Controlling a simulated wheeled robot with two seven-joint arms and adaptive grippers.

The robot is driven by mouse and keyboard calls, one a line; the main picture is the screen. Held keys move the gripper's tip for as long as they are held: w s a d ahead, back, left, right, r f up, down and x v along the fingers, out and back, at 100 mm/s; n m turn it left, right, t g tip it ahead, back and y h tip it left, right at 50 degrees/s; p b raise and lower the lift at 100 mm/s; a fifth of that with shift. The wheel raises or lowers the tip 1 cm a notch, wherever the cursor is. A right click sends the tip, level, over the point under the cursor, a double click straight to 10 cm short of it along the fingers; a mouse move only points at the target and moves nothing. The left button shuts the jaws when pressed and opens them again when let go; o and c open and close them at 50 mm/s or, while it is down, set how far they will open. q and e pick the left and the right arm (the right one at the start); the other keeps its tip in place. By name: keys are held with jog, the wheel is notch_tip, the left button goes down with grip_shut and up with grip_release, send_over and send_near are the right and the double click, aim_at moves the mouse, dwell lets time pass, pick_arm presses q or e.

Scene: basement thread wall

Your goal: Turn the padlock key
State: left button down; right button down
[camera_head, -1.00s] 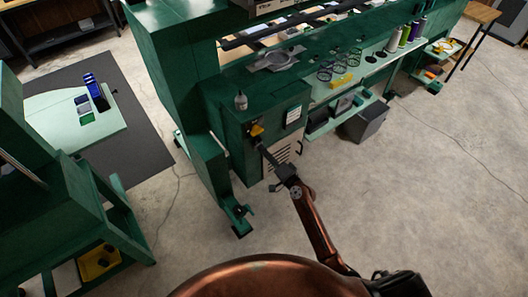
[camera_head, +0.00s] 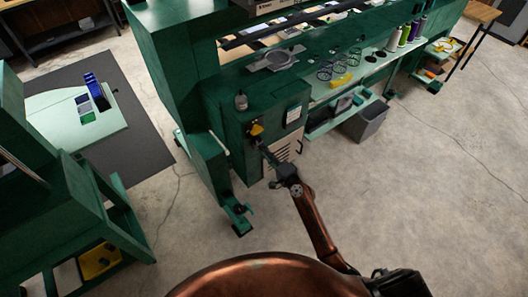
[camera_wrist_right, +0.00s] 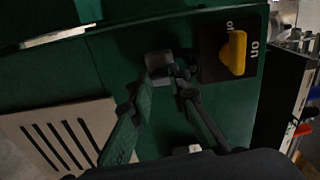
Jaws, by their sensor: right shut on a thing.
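My right gripper (camera_head: 262,147) reaches the front of a green machine cabinet (camera_head: 234,168), just below a yellow switch knob (camera_head: 256,129). In the right wrist view the gripper (camera_wrist_right: 172,72) has its fingertips drawn together at a small grey metal block (camera_wrist_right: 158,62), which looks like the padlock, on the green panel. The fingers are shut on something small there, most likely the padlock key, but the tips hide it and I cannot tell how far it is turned. The yellow knob (camera_wrist_right: 236,53) sits on a black plate marked ON, right of the fingertips. My left gripper is not in view.
A pale slotted vent panel (camera_wrist_right: 55,135) lies left of the fingers in the wrist view. A grey bin (camera_head: 366,122) stands on the floor to the right. The concrete floor in front is clear.

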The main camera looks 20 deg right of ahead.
jog(key=c, duration=1.8)
grip_release()
jog(key=shift+s, duration=0.1)
jog(key=v, duration=0.8)
jog(key=shift+d, duration=0.1)
